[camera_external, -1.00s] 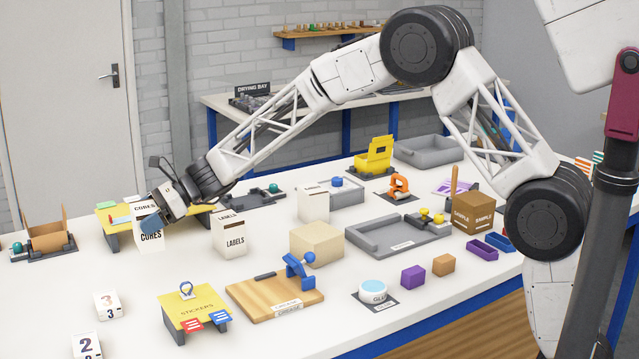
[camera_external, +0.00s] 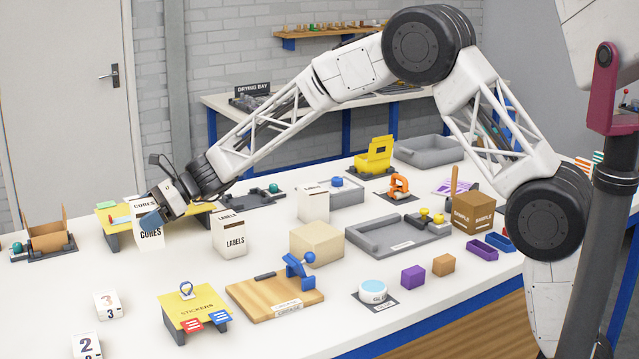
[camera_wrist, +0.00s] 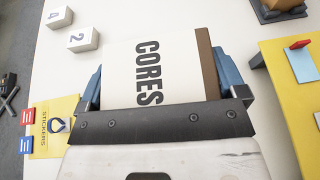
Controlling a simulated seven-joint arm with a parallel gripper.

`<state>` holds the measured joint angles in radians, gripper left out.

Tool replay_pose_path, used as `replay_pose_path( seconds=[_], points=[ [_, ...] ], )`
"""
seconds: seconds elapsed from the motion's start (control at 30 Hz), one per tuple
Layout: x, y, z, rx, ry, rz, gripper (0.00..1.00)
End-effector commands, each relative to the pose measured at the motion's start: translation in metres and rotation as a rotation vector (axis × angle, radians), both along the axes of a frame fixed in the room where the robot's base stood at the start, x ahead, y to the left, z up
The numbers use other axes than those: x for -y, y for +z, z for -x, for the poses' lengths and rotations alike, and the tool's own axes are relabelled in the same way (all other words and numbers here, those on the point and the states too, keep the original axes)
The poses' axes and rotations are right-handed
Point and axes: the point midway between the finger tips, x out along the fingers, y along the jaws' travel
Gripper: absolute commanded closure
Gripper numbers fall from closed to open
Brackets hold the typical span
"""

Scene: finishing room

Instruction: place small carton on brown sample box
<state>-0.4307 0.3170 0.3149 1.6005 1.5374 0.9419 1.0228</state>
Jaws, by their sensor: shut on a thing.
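A white carton marked "CORES" (camera_external: 149,236) is at the left of the bench, beside a yellow stand. My gripper (camera_external: 151,221) is shut on it from above. In the wrist view the carton (camera_wrist: 130,70) sits between the two blue fingers, its lettering facing the camera and a brown strip along one edge. The external view does not show clearly whether its base touches the bench. The brown sample box (camera_external: 474,213), marked "SAMPLE", stands far to the right, near the bench's right side. A wooden stick rises behind it.
A white "LABELS" carton (camera_external: 229,234) stands right of my gripper, with another white carton (camera_external: 314,203) beyond.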

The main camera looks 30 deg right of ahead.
Motion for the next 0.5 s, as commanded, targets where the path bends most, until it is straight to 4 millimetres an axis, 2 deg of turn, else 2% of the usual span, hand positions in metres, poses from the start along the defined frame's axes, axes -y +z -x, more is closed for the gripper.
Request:
replay_pose_path(
  seconds=[0.27,0.37,0.5],
  points=[
    [0.010,0.002,-0.004,0.001,-0.010,-0.001,0.40],
    [0.023,0.004,-0.008,0.001,-0.025,-0.001,0.40],
    [0.051,0.007,-0.017,0.001,-0.055,-0.001,0.40]
  ],
)
